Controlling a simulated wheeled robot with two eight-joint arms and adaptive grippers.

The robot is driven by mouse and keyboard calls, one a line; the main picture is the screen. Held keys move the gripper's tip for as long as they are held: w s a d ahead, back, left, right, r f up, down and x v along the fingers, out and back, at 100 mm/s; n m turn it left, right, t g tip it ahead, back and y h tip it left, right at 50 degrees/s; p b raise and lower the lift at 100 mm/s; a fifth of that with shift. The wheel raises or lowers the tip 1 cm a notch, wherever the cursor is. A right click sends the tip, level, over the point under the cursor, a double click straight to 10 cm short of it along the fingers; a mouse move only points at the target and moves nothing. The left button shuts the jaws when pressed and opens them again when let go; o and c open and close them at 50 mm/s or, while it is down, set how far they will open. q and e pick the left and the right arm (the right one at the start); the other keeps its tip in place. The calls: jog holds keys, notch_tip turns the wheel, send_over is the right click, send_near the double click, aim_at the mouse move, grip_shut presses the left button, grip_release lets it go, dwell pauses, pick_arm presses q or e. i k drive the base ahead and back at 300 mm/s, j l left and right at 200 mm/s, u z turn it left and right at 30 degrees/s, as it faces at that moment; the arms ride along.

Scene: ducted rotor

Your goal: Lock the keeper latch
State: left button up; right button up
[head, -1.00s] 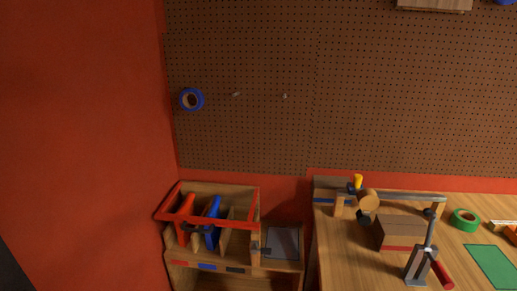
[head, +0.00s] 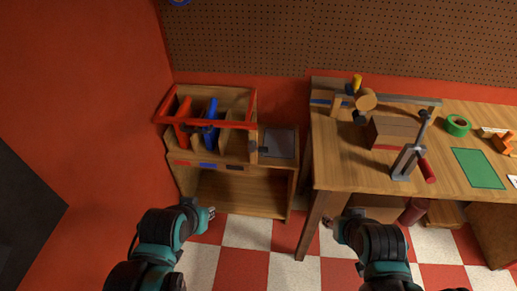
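A wooden rack (head: 208,152) with a red bar frame (head: 215,123) across its front stands at the left. A red tool (head: 183,123) and a blue tool (head: 211,124) stand in it behind the bar. A small dark grey fitting (head: 259,148) sits at the rack's right end and may be the keeper latch; its setting is too small to tell. My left gripper (head: 208,214) is below and in front of the rack, apart from it. My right gripper (head: 327,222) is low, beside the workbench leg. Both are small and dark, so their fingers are unclear.
The workbench (head: 337,150) stands to the right, with a toggle clamp (head: 408,158), a brown box (head: 390,133), green tape (head: 457,125) and a green mat (head: 478,168). A grey plate (head: 280,143) lies right of the rack. Checkered floor (head: 246,232) is open in front.

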aim_at(261, 149)
jog(key=i+l, duration=0.1)
jog(key=l, duration=0.15)
jog(key=i+l, duration=0.15)
jog(key=l, duration=0.15)
jog(key=l+u, duration=0.1)
jog(key=u, duration=1.5)
